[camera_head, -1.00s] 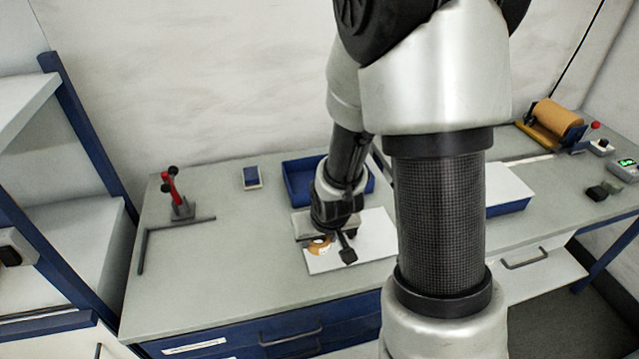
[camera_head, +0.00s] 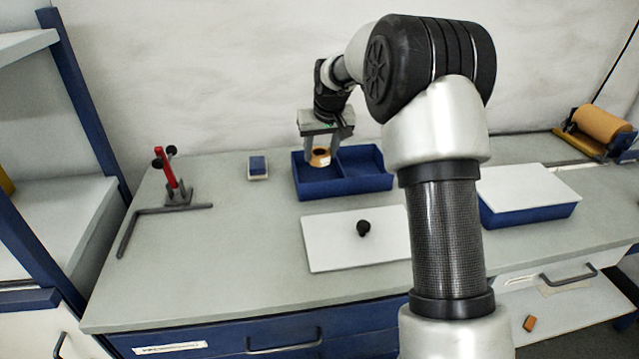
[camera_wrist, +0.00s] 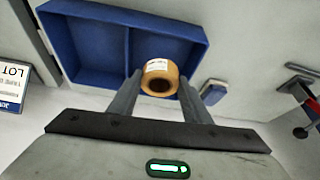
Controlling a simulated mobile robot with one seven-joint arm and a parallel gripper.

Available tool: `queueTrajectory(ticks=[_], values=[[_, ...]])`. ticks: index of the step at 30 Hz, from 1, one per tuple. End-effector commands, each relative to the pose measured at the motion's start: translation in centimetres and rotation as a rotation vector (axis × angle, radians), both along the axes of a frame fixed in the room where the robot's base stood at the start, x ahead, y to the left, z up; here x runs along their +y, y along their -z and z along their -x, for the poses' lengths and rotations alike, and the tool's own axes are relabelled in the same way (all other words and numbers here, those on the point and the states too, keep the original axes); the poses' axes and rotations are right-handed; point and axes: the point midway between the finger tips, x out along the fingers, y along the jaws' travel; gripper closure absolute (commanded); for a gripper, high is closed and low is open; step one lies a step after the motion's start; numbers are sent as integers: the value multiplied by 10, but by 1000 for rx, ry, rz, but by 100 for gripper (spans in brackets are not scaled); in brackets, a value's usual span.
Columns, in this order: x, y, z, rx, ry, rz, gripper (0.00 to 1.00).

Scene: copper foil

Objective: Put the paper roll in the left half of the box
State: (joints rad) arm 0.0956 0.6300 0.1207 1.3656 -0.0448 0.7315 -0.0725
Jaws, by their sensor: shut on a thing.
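The paper roll (camera_head: 320,158), a short tan-orange ring with a pale label, is between the fingers of my gripper (camera_head: 322,150). My gripper is shut on it and points down over the left half of the blue box (camera_head: 346,189). A divider splits the open box into left and right halves, and both look empty. In the wrist view the roll (camera_wrist: 159,78) hangs between the two fingers, in front of the box compartment on that picture's right (camera_wrist: 165,42). The roll appears held above the box floor; the exact height cannot be told.
A white board (camera_head: 335,250) with a black knob (camera_head: 363,228) lies in front of the box. A blue-and-white block (camera_head: 258,167) and a red clamp stand (camera_head: 172,178) are at left. A white-topped blue box (camera_head: 530,190) stands at right.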

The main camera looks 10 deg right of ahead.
Motion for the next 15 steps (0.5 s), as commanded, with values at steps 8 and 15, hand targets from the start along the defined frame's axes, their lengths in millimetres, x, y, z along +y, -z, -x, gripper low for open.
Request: queueTrajectory(ticks=[8, 15], values=[[0, 39, 1, 1, 1, 0, 78], [0, 77, 1, 2, 1, 1, 78]])
